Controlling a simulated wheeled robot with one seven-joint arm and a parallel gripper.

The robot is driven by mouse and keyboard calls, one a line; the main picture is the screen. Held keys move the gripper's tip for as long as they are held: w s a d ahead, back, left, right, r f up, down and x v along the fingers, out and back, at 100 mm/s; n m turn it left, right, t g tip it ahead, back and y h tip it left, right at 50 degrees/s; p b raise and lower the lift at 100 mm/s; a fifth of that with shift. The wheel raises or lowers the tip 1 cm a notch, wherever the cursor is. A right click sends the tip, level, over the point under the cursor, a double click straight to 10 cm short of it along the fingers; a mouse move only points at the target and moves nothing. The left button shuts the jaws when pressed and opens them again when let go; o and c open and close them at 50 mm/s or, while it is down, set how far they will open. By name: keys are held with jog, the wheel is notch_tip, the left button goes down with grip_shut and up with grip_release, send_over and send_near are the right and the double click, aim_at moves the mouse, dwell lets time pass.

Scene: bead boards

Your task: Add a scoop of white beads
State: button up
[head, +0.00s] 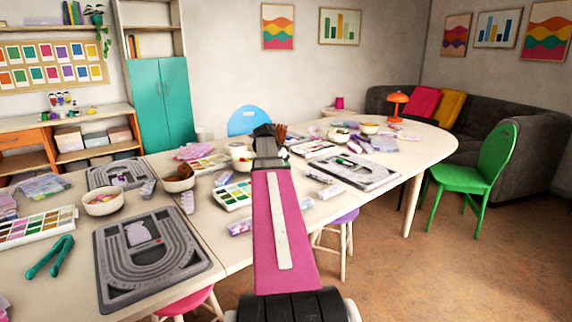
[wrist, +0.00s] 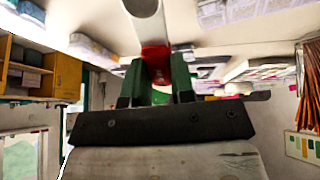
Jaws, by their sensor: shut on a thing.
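My gripper (wrist: 157,82) is shut on a scoop (wrist: 155,55); its red part sits between the green fingers in the wrist view, and a grey rounded end reaches past the top edge. In the head view my arm covers most of the gripper, and the scoop cannot be made out. Small bowls stand on the tables: one with mixed beads (head: 103,208) at left, one with dark brown contents (head: 178,185), and a pale one (head: 240,164) just left of my gripper. I cannot tell which container holds white beads, or whether the scoop holds any.
Grey bead boards lie at left front (head: 155,285) and right (head: 360,182). Bead trays (head: 30,238), teal pliers (head: 50,257) and small packets crowd the tables. A green chair (head: 485,180) stands at right. The floor (head: 450,260) at right front is clear.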

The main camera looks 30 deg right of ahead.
jog(key=shift+a+f+h, duration=0.3)
jog(key=shift+f+h, duration=0.1)
jog(key=shift+f, duration=0.1)
jog(key=shift+a+f, duration=0.15)
jog(key=shift+f, duration=0.5)
jog(key=shift+a+f, duration=0.15)
jog(key=shift+f, duration=0.5)
jog(key=shift+r, duration=0.1)
